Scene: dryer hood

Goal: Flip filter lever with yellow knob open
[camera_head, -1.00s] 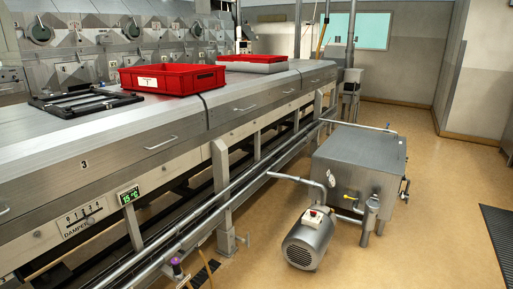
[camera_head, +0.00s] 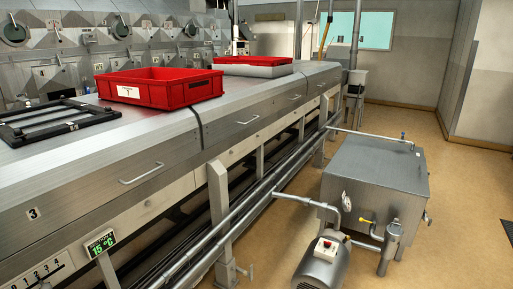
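A small yellow knob or lever (camera_head: 367,221) shows on the near side of the grey steel tank (camera_head: 375,168) at the right. It sits close to an upright steel cylinder (camera_head: 394,231) at the tank's near corner. The yellow part is small, so I cannot tell the lever's exact position. My gripper is not in view.
A grey motor (camera_head: 322,267) with a red button on a box stands on the floor before the tank. Steel pipes (camera_head: 255,197) run along the long machine (camera_head: 100,185). A red crate (camera_head: 160,92) sits on top.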

